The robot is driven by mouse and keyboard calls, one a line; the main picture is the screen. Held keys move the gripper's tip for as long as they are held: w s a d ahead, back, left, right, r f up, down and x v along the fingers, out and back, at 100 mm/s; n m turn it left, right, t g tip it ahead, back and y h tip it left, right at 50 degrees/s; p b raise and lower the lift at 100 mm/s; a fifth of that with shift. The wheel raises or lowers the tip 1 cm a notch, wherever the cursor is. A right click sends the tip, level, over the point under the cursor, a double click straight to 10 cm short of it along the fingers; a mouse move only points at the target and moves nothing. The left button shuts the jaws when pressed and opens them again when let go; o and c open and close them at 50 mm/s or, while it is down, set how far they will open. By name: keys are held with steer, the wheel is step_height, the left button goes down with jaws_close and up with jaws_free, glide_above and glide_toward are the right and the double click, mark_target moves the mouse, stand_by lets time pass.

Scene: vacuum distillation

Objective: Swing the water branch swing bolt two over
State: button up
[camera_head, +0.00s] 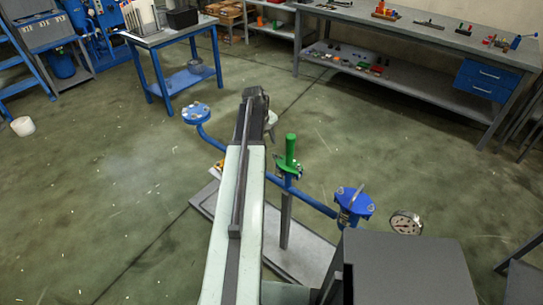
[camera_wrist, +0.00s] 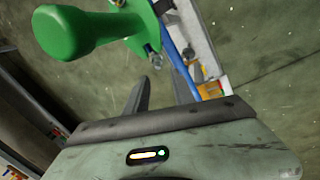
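Blue pipework stands on a grey base plate (camera_head: 300,255) in the head view. A green valve with an upright handle (camera_head: 290,150) sits on it; the handle is large at upper left in the wrist view (camera_wrist: 75,32). A blue capped fitting (camera_head: 355,203) with metal bolts is at the right, and a blue round flange (camera_head: 197,113) at the left. I cannot tell which bolt is swing bolt two. My gripper (camera_wrist: 160,88) has its two dark fingers apart with nothing between them, beside the valve. In the head view my arm hides part of the pipework.
A pressure gauge (camera_head: 405,223) is right of the capped fitting. A blue-legged table (camera_head: 170,38) stands behind at left, and a long workbench (camera_head: 430,35) with small parts at back right. The green floor (camera_head: 100,190) at left is mostly clear.

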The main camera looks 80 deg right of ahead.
steer(key=b+x, duration=0.8)
steer(key=shift+s+a, duration=0.1)
steer(key=shift+r, duration=0.1)
